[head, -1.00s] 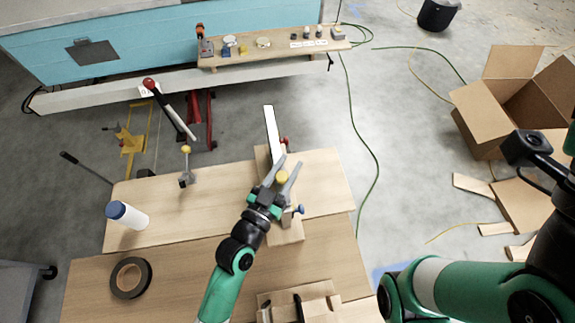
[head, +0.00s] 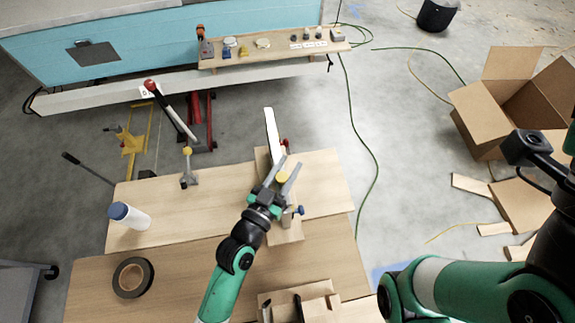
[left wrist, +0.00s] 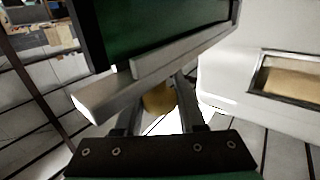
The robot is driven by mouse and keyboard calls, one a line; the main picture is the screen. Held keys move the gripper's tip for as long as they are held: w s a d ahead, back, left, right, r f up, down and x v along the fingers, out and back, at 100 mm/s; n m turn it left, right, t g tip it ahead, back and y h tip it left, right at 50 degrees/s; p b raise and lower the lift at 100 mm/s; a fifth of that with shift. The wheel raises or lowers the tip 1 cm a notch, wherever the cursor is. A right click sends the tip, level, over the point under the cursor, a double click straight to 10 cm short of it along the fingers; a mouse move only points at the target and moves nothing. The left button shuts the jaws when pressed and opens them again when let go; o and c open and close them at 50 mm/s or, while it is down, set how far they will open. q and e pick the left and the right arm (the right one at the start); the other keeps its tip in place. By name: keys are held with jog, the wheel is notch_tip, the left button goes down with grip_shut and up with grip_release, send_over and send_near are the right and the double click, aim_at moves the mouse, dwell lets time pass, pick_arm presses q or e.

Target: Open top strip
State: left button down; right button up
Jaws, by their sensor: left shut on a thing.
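A white strip (head: 271,130) stands out beyond the far end of a narrow wooden board on the workbench in the head view. My left gripper (head: 281,174) is just below it, with its two fingers on either side of a yellow knob (head: 282,178). In the left wrist view the yellow knob (left wrist: 158,97) sits between my fingers (left wrist: 158,112), partly hidden under a pale grey bar (left wrist: 150,78). A dark green panel (left wrist: 165,30) is above the bar. Whether the bar is the white strip, I cannot tell.
The wooden workbench (head: 205,205) holds a white bottle with a blue cap (head: 128,214) and a black tape roll (head: 133,277). Levers with red (head: 150,85) and yellow (head: 187,151) knobs stand nearby. Cardboard boxes (head: 485,115) lie on the floor at right.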

pick_arm(q)
jog(key=w+a+r+n+g+y+p, duration=0.1)
jog(key=w+r+n+g+p, duration=0.2)
jog(key=r+p, duration=0.9)
jog(key=shift+w+a+g+p, duration=0.15)
jog(key=shift+w+g+p, duration=1.05)
jog(key=shift+p, duration=1.8)
jog(key=shift+r+n, duration=0.1)
jog(key=shift+n, duration=0.2)
